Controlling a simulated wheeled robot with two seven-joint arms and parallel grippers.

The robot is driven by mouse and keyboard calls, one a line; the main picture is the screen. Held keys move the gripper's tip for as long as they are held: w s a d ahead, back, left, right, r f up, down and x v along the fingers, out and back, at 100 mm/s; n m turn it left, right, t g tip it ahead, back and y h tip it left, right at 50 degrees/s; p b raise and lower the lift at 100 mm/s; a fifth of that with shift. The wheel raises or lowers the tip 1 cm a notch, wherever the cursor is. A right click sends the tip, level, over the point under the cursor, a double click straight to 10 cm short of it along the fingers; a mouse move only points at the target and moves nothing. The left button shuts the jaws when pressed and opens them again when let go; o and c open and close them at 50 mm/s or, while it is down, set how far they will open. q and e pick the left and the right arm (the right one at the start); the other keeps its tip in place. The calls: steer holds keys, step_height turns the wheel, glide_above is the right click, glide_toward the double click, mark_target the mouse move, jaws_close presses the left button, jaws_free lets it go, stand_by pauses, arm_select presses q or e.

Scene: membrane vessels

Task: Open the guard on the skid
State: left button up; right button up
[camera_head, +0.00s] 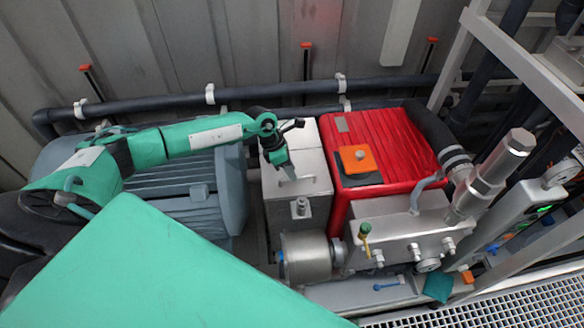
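The guard looks to be the light grey metal box (313,168) between the blue-grey motor and the red pump housing. Its top looks flat and in place, with a seam across it. My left arm reaches in from the left, and my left gripper (287,173) points down at the top of the box. A small pale grey piece shows at the fingertips. I cannot tell if it is a handle or part of the fingers, nor whether the gripper touches it. The finger gap is too small to make out. My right gripper is not in view.
The blue-grey finned motor (180,180) lies under my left arm. A metal block (400,228) with valves sits in front. A dark pipe (270,92) runs along the back wall.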

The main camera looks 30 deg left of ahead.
arm_select(q)
steer(key=shift+d+f, duration=0.25)
steer(key=shift+f, duration=0.35)
jaws_close()
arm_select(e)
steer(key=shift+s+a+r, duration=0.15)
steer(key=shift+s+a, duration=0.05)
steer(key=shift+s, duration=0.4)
arm_select(q)
steer(key=shift+w+f, duration=0.1)
